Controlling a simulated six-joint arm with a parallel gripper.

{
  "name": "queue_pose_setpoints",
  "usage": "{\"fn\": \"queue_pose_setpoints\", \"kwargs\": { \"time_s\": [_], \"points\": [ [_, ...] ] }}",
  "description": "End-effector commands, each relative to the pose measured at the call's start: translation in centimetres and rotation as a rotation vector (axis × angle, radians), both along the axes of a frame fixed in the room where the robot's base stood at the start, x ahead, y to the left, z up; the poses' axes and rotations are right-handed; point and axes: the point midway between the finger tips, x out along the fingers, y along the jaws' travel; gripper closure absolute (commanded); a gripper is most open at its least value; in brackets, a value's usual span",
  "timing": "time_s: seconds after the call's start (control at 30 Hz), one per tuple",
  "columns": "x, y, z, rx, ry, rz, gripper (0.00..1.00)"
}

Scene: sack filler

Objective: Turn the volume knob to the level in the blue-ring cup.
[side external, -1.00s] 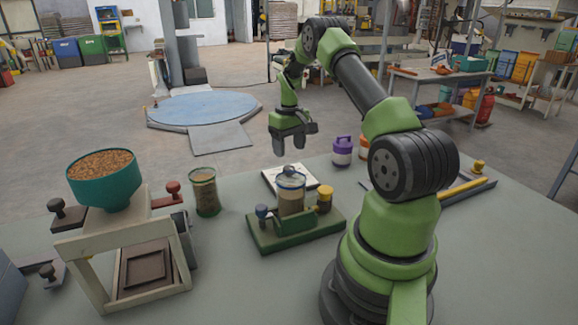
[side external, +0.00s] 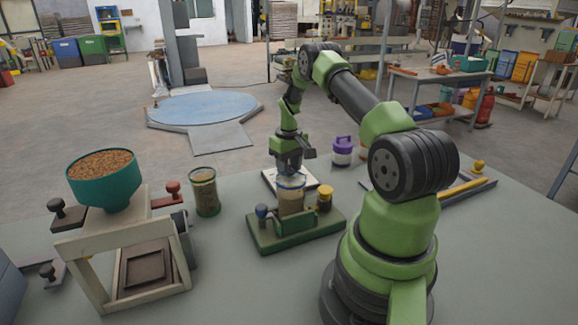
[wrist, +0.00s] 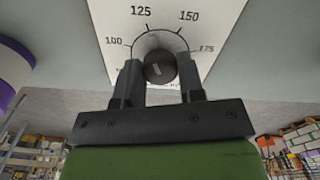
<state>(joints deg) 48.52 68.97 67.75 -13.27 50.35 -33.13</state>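The black volume knob (wrist: 160,67) shows in the wrist view on a white dial plate (wrist: 110,22) with marks 100, 125, 150 and 175. A small pale mark is on the knob's face; its exact reading is unclear. My gripper (wrist: 160,78) has one finger on each side of the knob, close against it, and appears shut on it. In the side view my gripper (side external: 291,168) points down over the plate (side external: 321,178), behind the blue-ring cup (side external: 291,200). The cup is clear, holds tan grain, and stands on a green base (side external: 300,236). The knob is hidden there.
A teal hopper of grain (side external: 104,182) on a pale frame stands at left. A green-rimmed jar (side external: 204,190) is beside it. The front table is clear.

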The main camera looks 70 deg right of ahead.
Motion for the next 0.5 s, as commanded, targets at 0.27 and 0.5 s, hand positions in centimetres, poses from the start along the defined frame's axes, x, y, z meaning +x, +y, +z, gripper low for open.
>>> {"fn": "queue_pose_setpoints", "kwargs": {
  "time_s": [0.27,0.5],
  "points": [
    [-0.01,0.00,0.03,0.000,0.001,-0.034,0.88],
    [-0.01,0.00,0.04,0.001,0.000,-0.166,0.88]
  ]
}}
